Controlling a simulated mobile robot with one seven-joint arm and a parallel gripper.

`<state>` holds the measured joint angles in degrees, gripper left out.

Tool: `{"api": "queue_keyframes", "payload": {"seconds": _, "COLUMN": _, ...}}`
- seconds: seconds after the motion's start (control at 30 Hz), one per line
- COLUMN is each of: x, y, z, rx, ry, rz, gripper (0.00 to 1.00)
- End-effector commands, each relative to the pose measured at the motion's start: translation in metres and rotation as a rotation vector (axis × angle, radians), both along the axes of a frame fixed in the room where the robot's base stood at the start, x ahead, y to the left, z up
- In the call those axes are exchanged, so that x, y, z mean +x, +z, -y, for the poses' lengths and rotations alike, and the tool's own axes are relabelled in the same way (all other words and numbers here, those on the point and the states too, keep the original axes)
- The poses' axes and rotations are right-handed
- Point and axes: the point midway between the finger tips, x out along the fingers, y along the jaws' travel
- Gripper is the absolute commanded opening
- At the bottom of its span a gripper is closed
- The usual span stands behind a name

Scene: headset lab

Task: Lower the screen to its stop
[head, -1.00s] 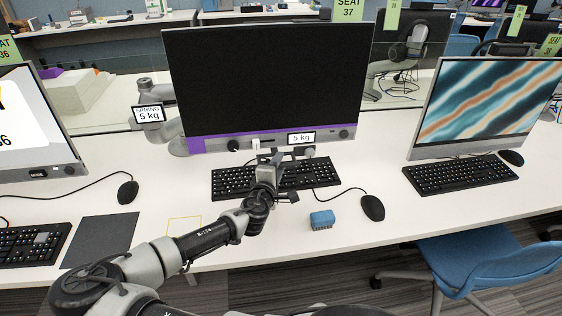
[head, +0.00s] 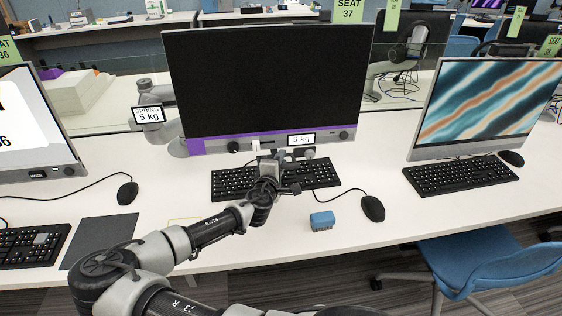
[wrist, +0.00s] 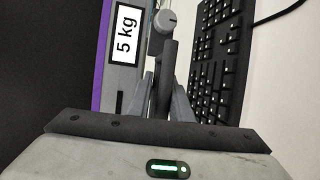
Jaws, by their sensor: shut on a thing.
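The screen (head: 270,80) is a large black monitor with a grey and purple lower strip, upright above the desk on a jointed grey arm (head: 160,108). The strip carries a "5 kg" label (head: 301,140). My gripper (head: 275,161) is at the screen's lower edge, above the keyboard. In the wrist view, its fingers (wrist: 164,92) are shut on a dark bar handle (wrist: 171,55) beside the strip, with a round grey knob (wrist: 165,20) at its far end. The fingers hide part of the bar.
A black keyboard (head: 227,184) lies beneath the screen. A blue block (head: 321,220) and a mouse (head: 373,208) lie to its right. A sign reading "SPRING 5 kg" (head: 148,115) stands at the screen's left. Neighbouring monitors (head: 488,105) flank it.

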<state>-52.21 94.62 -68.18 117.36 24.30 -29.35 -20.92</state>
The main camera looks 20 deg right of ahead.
Motion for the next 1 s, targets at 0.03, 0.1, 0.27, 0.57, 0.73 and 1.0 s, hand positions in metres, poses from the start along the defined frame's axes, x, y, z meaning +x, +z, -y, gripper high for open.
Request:
{"api": "queue_keyframes", "payload": {"seconds": 0.03, "x": -0.002, "y": -0.009, "z": 0.0, "rx": 0.002, "ry": -0.002, "rz": -0.01, "gripper": 0.0}}
{"api": "queue_keyframes", "payload": {"seconds": 0.1, "x": -0.002, "y": -0.018, "z": 0.0, "rx": 0.002, "ry": -0.002, "rz": -0.011, "gripper": 0.0}}
{"api": "queue_keyframes", "payload": {"seconds": 0.27, "x": -0.003, "y": -0.04, "z": 0.0, "rx": 0.003, "ry": -0.003, "rz": -0.014, "gripper": 0.0}}
{"api": "queue_keyframes", "payload": {"seconds": 0.57, "x": -0.003, "y": -0.037, "z": 0.0, "rx": 0.001, "ry": -0.004, "rz": -0.013, "gripper": 0.0}}
{"api": "queue_keyframes", "payload": {"seconds": 0.73, "x": -0.002, "y": -0.035, "z": 0.0, "rx": 0.001, "ry": -0.003, "rz": -0.009, "gripper": 0.31}}
{"api": "queue_keyframes", "payload": {"seconds": 1.0, "x": -0.001, "y": -0.033, "z": -0.001, "rx": 0.001, "ry": 0.0, "rz": -0.004, "gripper": 0.31}}
